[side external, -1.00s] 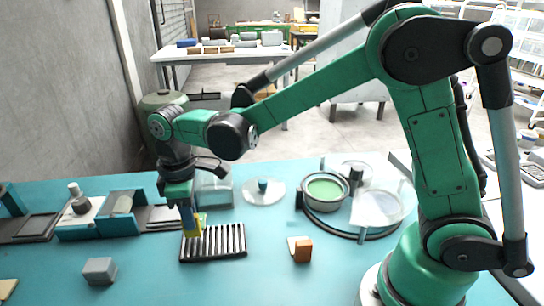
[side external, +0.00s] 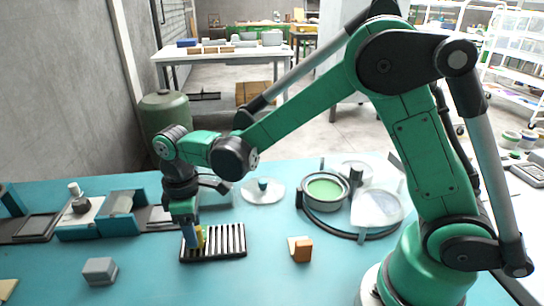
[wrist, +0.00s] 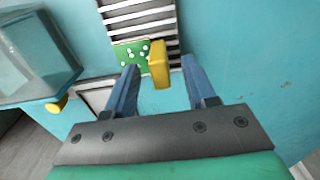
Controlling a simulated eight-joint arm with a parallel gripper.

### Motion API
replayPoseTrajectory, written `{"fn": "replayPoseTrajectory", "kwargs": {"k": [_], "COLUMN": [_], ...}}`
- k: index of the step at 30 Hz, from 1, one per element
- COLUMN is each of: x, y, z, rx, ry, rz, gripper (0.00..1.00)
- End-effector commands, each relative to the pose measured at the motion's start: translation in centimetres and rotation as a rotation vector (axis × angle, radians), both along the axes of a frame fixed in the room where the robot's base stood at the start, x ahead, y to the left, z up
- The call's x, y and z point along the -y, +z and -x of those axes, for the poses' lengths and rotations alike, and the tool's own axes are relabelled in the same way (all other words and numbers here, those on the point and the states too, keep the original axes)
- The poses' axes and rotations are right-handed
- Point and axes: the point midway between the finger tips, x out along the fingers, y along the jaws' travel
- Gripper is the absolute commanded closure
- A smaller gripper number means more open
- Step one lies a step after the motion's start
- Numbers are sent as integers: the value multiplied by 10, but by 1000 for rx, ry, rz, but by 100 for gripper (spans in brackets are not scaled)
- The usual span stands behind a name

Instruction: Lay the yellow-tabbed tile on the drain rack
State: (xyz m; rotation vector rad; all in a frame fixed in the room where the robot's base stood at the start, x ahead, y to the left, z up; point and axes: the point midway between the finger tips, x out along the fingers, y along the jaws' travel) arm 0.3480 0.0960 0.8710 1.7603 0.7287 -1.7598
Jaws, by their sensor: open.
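The yellow tab (wrist: 158,65) stands up from a green tile with white dots (wrist: 129,54) in the wrist view. The tile lies over the near end of the slatted drain rack (wrist: 138,14); full contact underneath is hidden. In the side view the yellow tab (side external: 200,236) shows beside my fingers, above the left part of the dark-framed rack (side external: 228,241). My gripper (wrist: 160,68) is open, its blue fingers on either side of the tab, with visible gaps. My gripper (side external: 193,240) is low over the rack in the side view.
An orange-tabbed piece (side external: 302,250) lies right of the rack. A grey block (side external: 100,270) lies front left. A clear box (wrist: 38,50) is close on the left in the wrist view. A round fixture with a green disc (side external: 325,190) stands right. Table in front of the rack is clear.

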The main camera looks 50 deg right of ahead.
Motion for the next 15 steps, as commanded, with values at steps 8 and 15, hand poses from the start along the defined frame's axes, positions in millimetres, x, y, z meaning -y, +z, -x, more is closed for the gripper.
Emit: {"fn": "replayPoseTrajectory", "kwargs": {"k": [8, 15], "x": [0, 0], "y": [28, 78], "z": [0, 0], "rx": [0, 0], "ry": [0, 0], "rz": [0, 0], "gripper": [50, 50]}}
